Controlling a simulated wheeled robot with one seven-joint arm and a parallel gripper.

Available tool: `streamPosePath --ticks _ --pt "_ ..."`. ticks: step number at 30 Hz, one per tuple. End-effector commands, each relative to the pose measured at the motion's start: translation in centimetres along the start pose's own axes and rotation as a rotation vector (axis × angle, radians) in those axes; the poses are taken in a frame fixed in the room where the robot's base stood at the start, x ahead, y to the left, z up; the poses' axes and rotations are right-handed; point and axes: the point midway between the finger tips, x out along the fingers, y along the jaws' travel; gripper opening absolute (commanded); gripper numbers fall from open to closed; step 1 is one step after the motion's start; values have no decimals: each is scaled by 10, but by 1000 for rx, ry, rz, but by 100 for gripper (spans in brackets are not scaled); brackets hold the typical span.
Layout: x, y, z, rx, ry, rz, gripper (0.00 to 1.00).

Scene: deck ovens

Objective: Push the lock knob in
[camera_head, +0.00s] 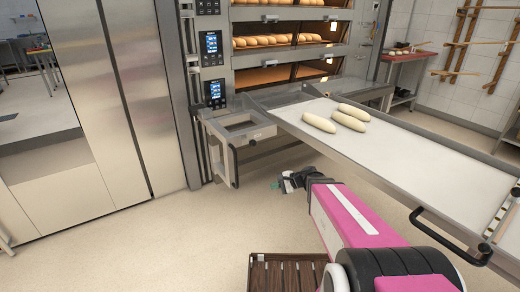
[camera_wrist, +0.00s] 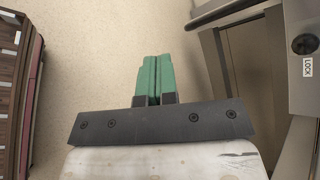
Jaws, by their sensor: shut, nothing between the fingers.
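The lock knob (camera_wrist: 305,44) is a dark round knob on a grey metal panel at the upper right edge of the wrist view. A white LOCK label (camera_wrist: 308,67) sits beside it. I cannot tell how far the knob stands out. My gripper's green fingers (camera_wrist: 153,80) are closed together with nothing between them. They are over bare floor in that view, left of the knob and apart from it. In the head view my gripper (camera_head: 279,186) is low in front of the oven loader, below its metal frame.
The loader belt (camera_head: 400,150) carries three pale loaves and reaches to the right. A metal frame (camera_head: 238,130) with a black handle (camera_head: 234,166) is close to my gripper. A brown slatted crate (camera_head: 262,275) stands at the bottom. The floor (camera_head: 150,240) at left is clear.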

Motion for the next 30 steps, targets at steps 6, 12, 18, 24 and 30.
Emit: streamPosePath --ticks 6,12,18,24,30 --pt "17 -58 -27 397 -154 -353 0" --pt "12 -95 -58 724 -314 -620 0" --pt "4 -111 -80 910 -421 -769 0" --pt "6 -120 -85 957 -452 -805 0" --pt "25 -143 -86 955 -452 -803 0"
